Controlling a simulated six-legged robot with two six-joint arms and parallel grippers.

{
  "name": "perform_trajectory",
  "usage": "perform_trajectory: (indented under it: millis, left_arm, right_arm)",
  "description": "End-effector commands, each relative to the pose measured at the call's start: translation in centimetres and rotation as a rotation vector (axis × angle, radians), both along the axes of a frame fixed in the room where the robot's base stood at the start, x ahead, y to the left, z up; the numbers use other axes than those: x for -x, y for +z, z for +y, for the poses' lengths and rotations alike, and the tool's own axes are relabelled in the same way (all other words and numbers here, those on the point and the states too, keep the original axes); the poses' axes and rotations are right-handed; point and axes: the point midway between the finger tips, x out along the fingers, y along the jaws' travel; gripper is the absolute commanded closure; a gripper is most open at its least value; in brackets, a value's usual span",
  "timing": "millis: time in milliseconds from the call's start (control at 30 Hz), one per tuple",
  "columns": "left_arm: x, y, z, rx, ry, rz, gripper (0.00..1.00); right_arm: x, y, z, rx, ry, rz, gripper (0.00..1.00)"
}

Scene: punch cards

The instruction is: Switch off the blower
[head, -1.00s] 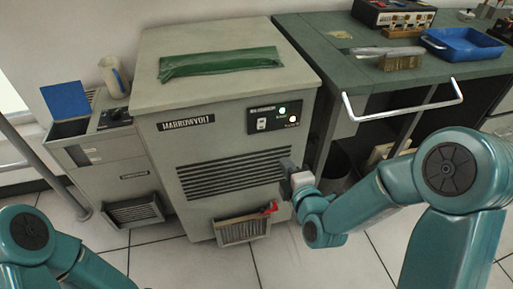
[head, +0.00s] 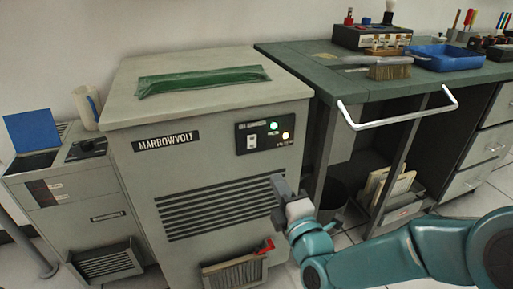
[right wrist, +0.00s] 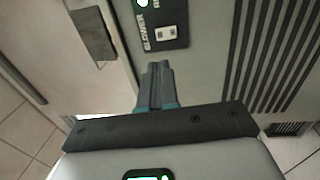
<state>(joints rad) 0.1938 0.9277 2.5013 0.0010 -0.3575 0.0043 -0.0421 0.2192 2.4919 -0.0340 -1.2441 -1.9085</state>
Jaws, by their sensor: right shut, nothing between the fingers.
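The blower cabinet (head: 135,205), a grey box marked MARROWVOLT, stands left of the workbench. Its black control panel (head: 265,133) is at the upper right of the front. The panel holds a white rocker switch (head: 251,141), a lit green lamp and a lit pale lamp. In the right wrist view the switch (right wrist: 166,38) shows beside the word BLOWER. My right gripper (head: 281,188) is shut and empty, near the cabinet's right front edge, below the panel. Its closed fingers (right wrist: 157,70) point toward the panel, below the switch in that view. My left gripper is out of view.
A green roll (head: 203,80) lies on the cabinet top. A red-handled drawer or tray (head: 235,272) sticks out low in front. A smaller grey unit (head: 75,190) stands at left. The workbench (head: 300,60) has a protruding white rail (head: 400,112) at right.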

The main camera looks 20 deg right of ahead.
Motion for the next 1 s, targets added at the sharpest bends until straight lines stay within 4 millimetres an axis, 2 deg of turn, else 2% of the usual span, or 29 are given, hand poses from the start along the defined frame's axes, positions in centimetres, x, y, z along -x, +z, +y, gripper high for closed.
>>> perform_trajectory:
  millis: [167, 500, 633, 800, 1000]
  left_arm:
    - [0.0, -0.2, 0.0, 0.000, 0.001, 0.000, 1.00]
    - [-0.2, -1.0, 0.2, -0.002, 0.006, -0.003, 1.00]
    - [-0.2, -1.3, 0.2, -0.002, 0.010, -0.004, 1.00]
    - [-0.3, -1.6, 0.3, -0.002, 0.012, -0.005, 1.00]
    - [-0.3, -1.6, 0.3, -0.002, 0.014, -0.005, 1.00]
  right_arm:
    - [-2.0, 0.1, 0.2, 0.000, 0.000, -0.001, 1.00]
    - [-9.2, 0.9, 0.6, 0.000, -0.001, -0.002, 1.00]
    - [-11.5, 1.2, 0.7, 0.000, 0.000, -0.001, 1.00]
    - [-13.3, 1.5, 0.7, 0.000, 0.001, 0.000, 1.00]
    - [-13.9, 1.7, 0.7, 0.000, 0.001, 0.000, 1.00]
